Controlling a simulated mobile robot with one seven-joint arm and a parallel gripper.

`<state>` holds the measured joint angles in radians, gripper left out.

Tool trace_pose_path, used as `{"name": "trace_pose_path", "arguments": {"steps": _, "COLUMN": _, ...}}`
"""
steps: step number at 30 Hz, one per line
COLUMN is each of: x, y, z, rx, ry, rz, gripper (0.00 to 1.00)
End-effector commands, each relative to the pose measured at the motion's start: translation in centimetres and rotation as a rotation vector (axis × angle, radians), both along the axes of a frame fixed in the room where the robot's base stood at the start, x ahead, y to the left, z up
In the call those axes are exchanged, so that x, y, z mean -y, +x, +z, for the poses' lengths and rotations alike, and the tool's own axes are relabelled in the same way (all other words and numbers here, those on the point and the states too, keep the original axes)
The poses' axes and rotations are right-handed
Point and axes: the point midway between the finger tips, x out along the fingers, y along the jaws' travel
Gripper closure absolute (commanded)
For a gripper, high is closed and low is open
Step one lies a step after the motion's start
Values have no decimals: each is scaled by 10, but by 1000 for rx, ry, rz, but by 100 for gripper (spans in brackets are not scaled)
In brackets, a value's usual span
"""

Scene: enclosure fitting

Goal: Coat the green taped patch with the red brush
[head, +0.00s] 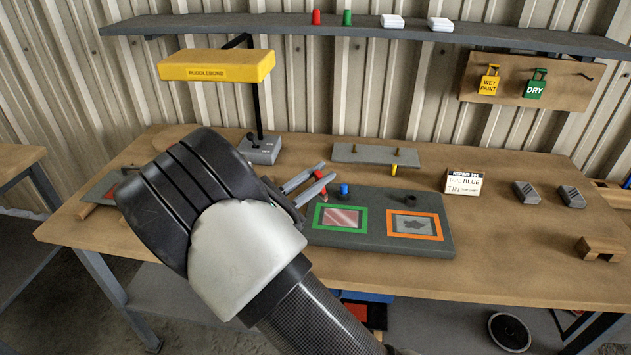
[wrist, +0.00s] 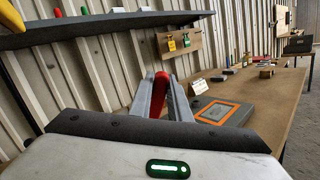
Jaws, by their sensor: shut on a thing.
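My gripper (head: 327,171) is shut on the red brush (head: 321,185), above the back left part of a dark grey panel (head: 300,236). In the wrist view the red brush (wrist: 158,95) sits between the two fingers (wrist: 161,78); its bristle end is not clearly seen. The green taped patch (head: 318,220) is on the panel, in front of and below the brush. Inside its green border the surface looks pinkish red with pale streaks. An orange taped patch (head: 391,225), grey with a dark mark inside, is beside it on the right and also shows in the wrist view (wrist: 232,106).
A blue piece (head: 344,190) and a dark round holder (head: 410,199) are on the panel's back edge. Behind are a grey pegged plate (head: 365,153) and a yellow piece (head: 394,169). A sign card (head: 463,183) stands right. A yellow lamp (head: 216,66) overhangs the left.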

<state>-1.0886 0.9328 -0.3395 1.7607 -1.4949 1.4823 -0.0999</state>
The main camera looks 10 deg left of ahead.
Motion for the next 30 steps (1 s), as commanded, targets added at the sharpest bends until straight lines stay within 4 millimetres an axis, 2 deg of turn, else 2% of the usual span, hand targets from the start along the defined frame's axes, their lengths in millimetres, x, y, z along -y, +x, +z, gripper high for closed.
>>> {"name": "trace_pose_path", "arguments": {"steps": 1, "x": 1, "y": 1, "z": 9, "rx": 1, "ry": 1, "rz": -2, "gripper": 100}}
{"name": "trace_pose_path", "arguments": {"steps": 13, "x": 7, "y": 8, "z": 42, "rx": 1, "ry": 1, "rz": -14, "gripper": 100}}
{"name": "trace_pose_path", "arguments": {"steps": 30, "x": 8, "y": 8, "z": 44, "rx": 2, "ry": 1, "rz": -16, "gripper": 100}}
